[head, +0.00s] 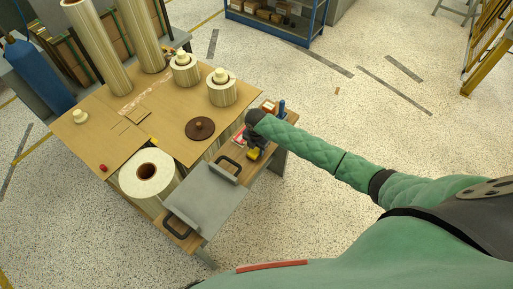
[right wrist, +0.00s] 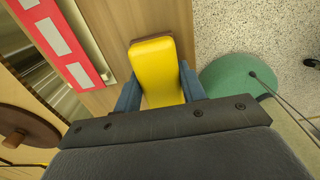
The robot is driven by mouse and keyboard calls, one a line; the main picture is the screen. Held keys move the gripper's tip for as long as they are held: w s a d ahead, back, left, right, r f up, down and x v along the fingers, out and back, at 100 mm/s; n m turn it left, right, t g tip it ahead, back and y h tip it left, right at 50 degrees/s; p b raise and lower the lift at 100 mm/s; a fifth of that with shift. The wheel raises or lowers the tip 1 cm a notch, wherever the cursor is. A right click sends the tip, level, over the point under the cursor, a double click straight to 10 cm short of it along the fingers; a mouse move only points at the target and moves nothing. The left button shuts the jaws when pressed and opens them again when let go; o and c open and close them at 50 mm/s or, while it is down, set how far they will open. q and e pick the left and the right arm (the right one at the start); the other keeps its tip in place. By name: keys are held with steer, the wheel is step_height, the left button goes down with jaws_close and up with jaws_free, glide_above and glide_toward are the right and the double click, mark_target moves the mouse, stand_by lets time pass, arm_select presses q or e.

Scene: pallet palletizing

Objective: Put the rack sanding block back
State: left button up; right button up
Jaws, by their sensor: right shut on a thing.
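A yellow block (right wrist: 158,70), which I take to be the sanding block, sits between the two blue fingers of my right gripper (right wrist: 157,92) in the right wrist view. The gripper is shut on it. Wooden bench top shows behind the block; I cannot tell whether the two touch. In the head view the yellow block (head: 254,154) shows just below my dark right gripper (head: 254,148), over the narrow wooden bench (head: 258,173). No rack can be made out clearly. My left gripper is not in view.
A grey tray with black handles (head: 207,194) lies on the bench. A red-and-white item (right wrist: 62,40) lies left of the block. A blue bottle (head: 281,109) and small box (head: 268,106) stand at the bench's far end. A brown disc (head: 200,128) and wrap rolls (head: 222,92) stand on cardboard.

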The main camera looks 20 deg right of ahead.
mark_target(256, 148)
steer(key=shift+f, duration=0.35)
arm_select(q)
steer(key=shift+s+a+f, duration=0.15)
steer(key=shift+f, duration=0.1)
arm_select(e)
steer(key=shift+f, duration=0.15)
steer(key=o, duration=1)
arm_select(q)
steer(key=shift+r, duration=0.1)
arm_select(e)
steer(key=shift+o, duration=0.2)
steer(key=shift+r, duration=0.65)
step_height(256, 148, up, 10)
steer(key=b, duration=0.3)
steer(key=shift+f, duration=0.15)
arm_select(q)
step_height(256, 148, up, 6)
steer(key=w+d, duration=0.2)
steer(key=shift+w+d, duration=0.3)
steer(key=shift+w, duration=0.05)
arm_select(e)
steer(key=shift+r, duration=0.7)
